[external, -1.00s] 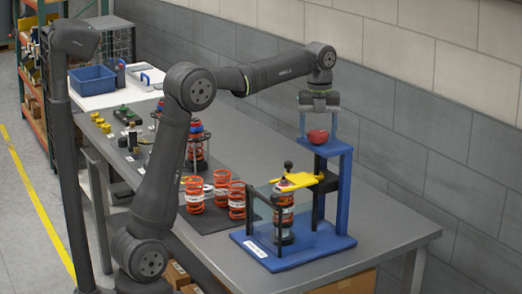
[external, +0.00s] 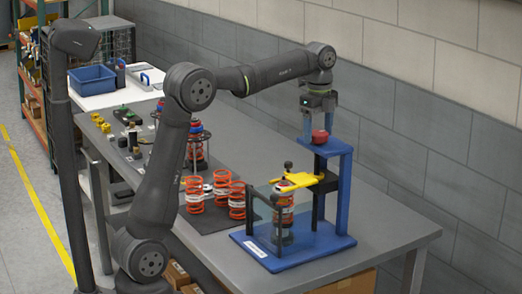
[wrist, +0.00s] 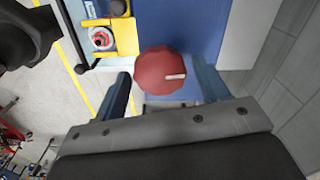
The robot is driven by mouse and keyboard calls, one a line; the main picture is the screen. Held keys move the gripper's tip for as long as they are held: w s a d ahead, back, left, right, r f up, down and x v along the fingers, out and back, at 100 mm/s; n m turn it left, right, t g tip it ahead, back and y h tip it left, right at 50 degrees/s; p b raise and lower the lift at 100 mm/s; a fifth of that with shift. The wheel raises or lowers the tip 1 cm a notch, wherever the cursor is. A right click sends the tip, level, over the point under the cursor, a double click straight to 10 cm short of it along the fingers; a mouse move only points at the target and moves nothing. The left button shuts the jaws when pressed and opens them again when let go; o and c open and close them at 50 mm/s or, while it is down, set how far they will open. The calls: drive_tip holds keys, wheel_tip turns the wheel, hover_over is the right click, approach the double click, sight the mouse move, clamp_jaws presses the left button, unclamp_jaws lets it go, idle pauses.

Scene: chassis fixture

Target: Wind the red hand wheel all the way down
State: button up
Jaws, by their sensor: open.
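The red hand wheel (external: 320,136) sits on top of the blue press frame (external: 345,190). My gripper (external: 320,124) is above it, pointing down, with its fingers on either side of the wheel. In the wrist view the red wheel (wrist: 160,70) lies between the two open fingertips, with a pale mark on its face; I see no clear contact. A yellow plate (external: 297,181) on the press sits over an orange spring (external: 284,208) around a strut, behind a clear guard.
Several orange springs (external: 237,200) stand on a dark mat left of the press. A rack with more springs (external: 196,145) is farther back. A blue bin (external: 92,78) is on the white table. The grey wall runs close behind the press.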

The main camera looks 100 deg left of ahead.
drive_tip(key=shift+n, duration=2.7)
drive_tip(key=c, duration=0.9)
drive_tip(key=m, duration=0.4)
drive_tip(key=shift+m, duration=0.4)
drive_tip(key=m, duration=0.8)
drive_tip(key=shift+m, duration=2.2)
